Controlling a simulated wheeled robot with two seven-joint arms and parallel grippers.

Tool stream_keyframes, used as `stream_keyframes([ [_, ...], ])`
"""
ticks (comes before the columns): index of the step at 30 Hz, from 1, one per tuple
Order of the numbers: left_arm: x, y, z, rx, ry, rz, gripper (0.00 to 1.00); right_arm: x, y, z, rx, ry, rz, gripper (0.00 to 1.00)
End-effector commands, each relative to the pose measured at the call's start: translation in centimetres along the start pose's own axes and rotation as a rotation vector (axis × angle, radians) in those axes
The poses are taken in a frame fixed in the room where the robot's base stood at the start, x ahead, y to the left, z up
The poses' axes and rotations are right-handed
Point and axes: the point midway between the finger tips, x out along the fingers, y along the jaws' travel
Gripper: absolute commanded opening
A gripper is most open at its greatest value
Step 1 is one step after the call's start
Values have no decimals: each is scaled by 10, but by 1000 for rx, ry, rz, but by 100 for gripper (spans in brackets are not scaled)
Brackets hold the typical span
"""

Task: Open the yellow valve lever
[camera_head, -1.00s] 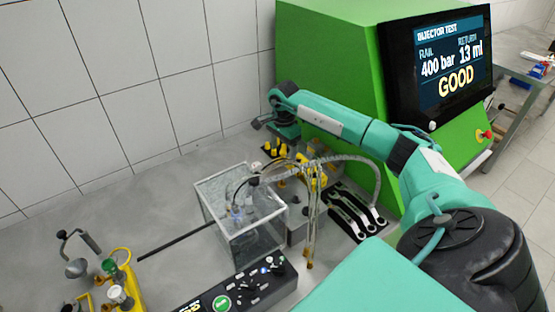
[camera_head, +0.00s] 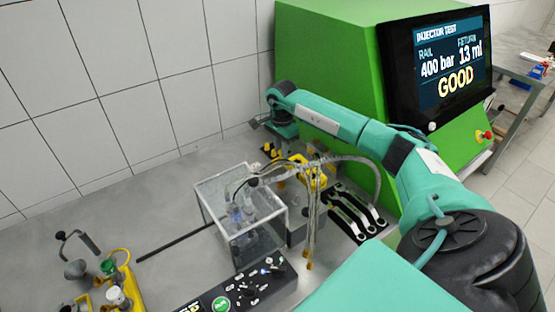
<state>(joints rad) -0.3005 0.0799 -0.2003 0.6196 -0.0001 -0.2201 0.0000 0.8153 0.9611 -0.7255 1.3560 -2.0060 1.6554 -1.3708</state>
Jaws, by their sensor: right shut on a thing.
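My right arm reaches across the bench from the right, and its wrist points down behind the clear tank. My right gripper (camera_head: 287,150) is small and partly hidden there among yellow parts and hoses. It is shut on the yellow valve lever (camera_head: 298,159), as far as I can make out. The lever's exact angle is hard to read. More yellow parts (camera_head: 269,151) stand just left of the gripper. My left gripper is not in view.
A clear tank (camera_head: 212,188) stands in front, with hoses arching over it. A black control panel (camera_head: 240,291) lies nearer. Wrenches on a black mat (camera_head: 355,211) lie to the right. The green test machine (camera_head: 330,50) stands behind, its screen (camera_head: 440,60) reading GOOD.

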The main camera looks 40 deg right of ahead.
Motion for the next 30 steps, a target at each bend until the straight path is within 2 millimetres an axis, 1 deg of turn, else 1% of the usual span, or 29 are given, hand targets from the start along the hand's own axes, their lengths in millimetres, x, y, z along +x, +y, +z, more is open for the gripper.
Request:
stream_keyframes([
  [1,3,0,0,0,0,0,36,1,-4,1,0,-2,-4,12],
  [4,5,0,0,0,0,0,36,0,-9,1,0,-1,-3,11],
  [16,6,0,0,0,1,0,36,0,-11,1,-1,0,-1,11],
  [25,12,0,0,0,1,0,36,0,-25,7,-2,-1,-2,12],
  [30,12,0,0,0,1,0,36,0,-28,7,-1,0,0,11],
])
